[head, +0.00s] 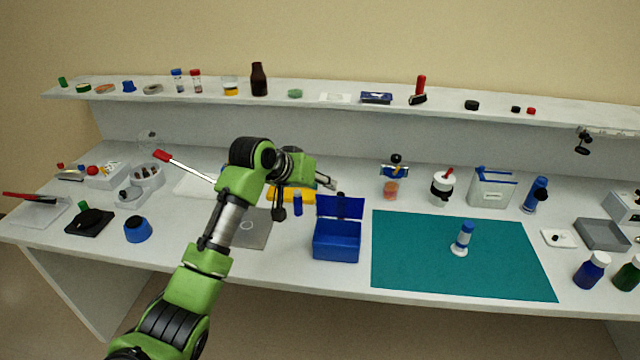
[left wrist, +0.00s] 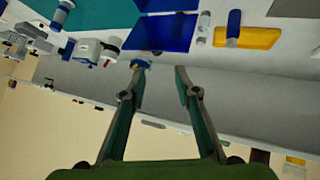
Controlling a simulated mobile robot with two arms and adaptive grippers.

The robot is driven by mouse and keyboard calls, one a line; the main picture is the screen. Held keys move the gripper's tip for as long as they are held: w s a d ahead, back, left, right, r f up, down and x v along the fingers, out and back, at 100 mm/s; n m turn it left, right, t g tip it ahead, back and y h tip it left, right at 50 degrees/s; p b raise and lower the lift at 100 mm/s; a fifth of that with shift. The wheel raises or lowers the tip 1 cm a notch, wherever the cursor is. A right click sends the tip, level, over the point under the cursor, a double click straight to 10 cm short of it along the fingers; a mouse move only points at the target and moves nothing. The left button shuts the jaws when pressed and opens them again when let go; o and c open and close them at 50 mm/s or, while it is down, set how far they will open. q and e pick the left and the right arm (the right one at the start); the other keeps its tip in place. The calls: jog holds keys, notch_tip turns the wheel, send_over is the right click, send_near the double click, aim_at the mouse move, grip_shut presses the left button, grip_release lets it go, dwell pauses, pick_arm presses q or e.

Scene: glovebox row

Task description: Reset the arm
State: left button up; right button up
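My left arm comes in from the lower left of the head view, and its left gripper (head: 334,185) is above the bench, just behind the raised lid of the blue box (head: 337,240). In the left wrist view the two fingers of the left gripper (left wrist: 158,69) stand apart with nothing between them. The blue box also shows there, beyond the fingertips (left wrist: 160,32). My right arm and gripper are not in either view.
A teal mat (head: 410,265) carries a blue-and-white bottle (head: 463,238). A yellow tray (head: 300,195) and a small blue bottle (head: 298,208) are near my forearm. A shelf (head: 320,98) with several small items runs along the back. The mat's left part is clear.

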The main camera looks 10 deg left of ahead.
pick_arm(q)
jog(key=s+a+f+g+y, duration=0.1)
jog(key=s+a+f, duration=0.1)
jog(key=s+f, duration=0.75)
jog(key=s+a+f+g+y, duration=0.1)
jog(key=s+a+f, duration=0.1)
jog(key=s+f, duration=0.8)
jog(key=s+a+f+g+y, duration=0.1)
jog(key=s+a, duration=0.2)
jog(key=s, duration=1.1)
jog(key=s+a+f+g+y, duration=0.15)
jog(key=s+a, duration=0.25)
jog(key=s, duration=0.9)
notch_tip(320, 180, down, 29)
jog(key=s+g+b, duration=0.2)
jog(key=s, duration=0.1)
jog(key=s+a+f+b, duration=0.1)
jog(key=s+a+f, duration=0.1)
jog(key=s+f, duration=1.3)
jog(key=shift+s+a+f+m+g, duration=0.25)
jog(key=shift+s+f+m+g, duration=0.1)
jog(key=shift+s, duration=0.1)
